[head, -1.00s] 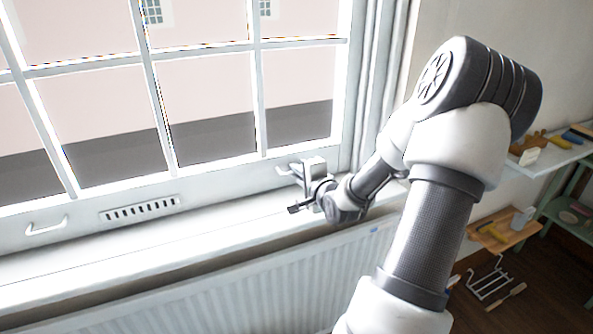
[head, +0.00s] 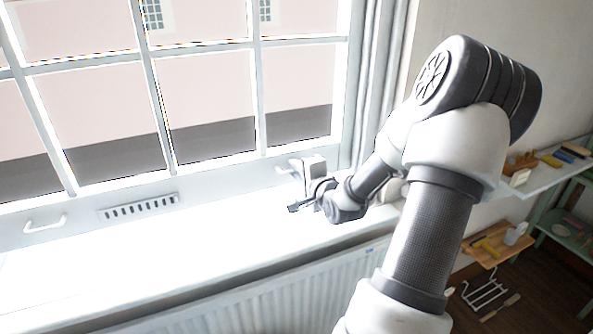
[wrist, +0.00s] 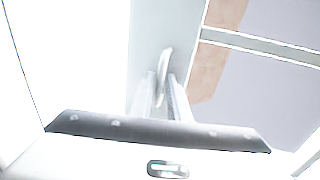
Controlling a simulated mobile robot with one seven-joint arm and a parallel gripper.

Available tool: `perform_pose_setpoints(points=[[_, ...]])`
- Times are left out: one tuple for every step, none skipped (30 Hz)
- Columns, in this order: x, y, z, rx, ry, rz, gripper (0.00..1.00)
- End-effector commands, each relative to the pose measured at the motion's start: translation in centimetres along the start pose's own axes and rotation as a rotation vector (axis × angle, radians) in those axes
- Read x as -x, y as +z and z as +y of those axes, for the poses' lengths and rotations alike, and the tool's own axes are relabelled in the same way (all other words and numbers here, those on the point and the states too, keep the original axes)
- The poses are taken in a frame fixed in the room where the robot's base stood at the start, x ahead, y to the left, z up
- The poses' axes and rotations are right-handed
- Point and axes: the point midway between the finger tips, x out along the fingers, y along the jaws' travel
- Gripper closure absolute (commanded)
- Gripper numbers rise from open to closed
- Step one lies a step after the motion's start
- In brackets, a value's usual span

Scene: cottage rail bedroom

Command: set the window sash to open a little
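The white window sash (head: 90,222) spans the left of the head view, with glazing bars above its bottom rail. A small lift handle (head: 46,223) is on the rail at left. A second lift handle (head: 284,169) is at the rail's right end, with my gripper (head: 296,166) at it. In the wrist view the two fingers of my gripper (wrist: 164,92) close in on the pale sash handle (wrist: 164,66) from both sides. Its far end shows beyond the fingertips. Glare hides the sash's lower edge, so I cannot measure any gap above the sill (head: 150,260).
A slotted vent (head: 139,207) is set in the rail. A ribbed radiator (head: 250,305) stands under the sill. At right are a shelf with small items (head: 540,175), a wooden board (head: 495,243) with tools and a wire rack (head: 485,293). The sill looks clear.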

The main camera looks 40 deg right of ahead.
Motion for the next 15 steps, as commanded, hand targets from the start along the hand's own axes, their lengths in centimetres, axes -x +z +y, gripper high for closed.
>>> perform_pose_setpoints(points=[[0.0,0.0,0.1,0.000,0.001,0.000,0.85],[0.0,0.0,0.1,-0.001,0.002,0.000,0.85],[0.0,0.0,0.1,-0.001,0.002,0.000,0.85],[0.1,0.0,0.1,-0.001,0.003,0.000,0.85],[0.2,0.0,0.1,-0.001,0.003,0.000,0.85],[0.4,0.0,0.1,0.000,0.003,0.000,0.85],[0.7,0.0,0.1,0.000,0.004,0.000,0.85],[1.0,0.0,0.1,0.001,0.004,0.000,0.85],[1.6,-0.1,0.1,0.000,0.005,0.001,0.85],[2.1,-0.1,0.1,0.000,0.005,0.002,0.85],[2.7,-0.1,0.0,0.000,0.004,0.002,0.85],[3.5,-0.1,0.0,0.001,0.005,0.003,0.85],[4.2,-0.1,0.0,0.000,0.006,0.003,0.85],[5.0,-0.1,-0.1,0.001,0.005,0.004,0.85],[6.0,-0.1,0.0,0.000,0.006,0.004,0.85]])
